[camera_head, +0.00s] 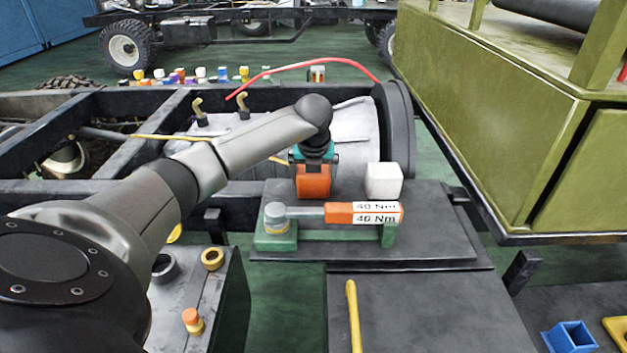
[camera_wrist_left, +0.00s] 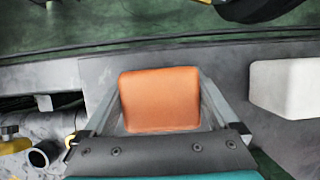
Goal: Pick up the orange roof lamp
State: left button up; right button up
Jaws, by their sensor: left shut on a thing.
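The orange roof lamp (camera_head: 313,182) is a small block with rounded edges. It stands on the dark shelf behind the torque wrench, left of a white block. My left gripper (camera_head: 314,158) comes down on it from above and is shut on it. In the left wrist view the orange lamp (camera_wrist_left: 160,99) sits between the two grey fingers, one along each side. Whether its underside touches the shelf is hidden. My right gripper is in neither view.
A white lamp-like block (camera_head: 384,180) stands close on the right. A torque wrench (camera_head: 330,212) marked 40 Nm lies on a green stand in front. A black chassis frame (camera_head: 130,120) lies behind, and an olive truck body (camera_head: 500,110) rises at the right.

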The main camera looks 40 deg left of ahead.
pick_arm(q)
jog(key=c, duration=0.7)
jog(key=shift+c, duration=0.2)
jog(key=shift+r, duration=0.2)
jog(key=shift+r, duration=0.2)
notch_tip(320, 180, up, 10)
jog(key=p, duration=0.3)
jog(key=shift+f+p, duration=0.1)
jog(key=shift+p, duration=0.2)
notch_tip(320, 180, up, 9)
jog(key=p, duration=0.3)
jog(key=shift+r, duration=0.2)
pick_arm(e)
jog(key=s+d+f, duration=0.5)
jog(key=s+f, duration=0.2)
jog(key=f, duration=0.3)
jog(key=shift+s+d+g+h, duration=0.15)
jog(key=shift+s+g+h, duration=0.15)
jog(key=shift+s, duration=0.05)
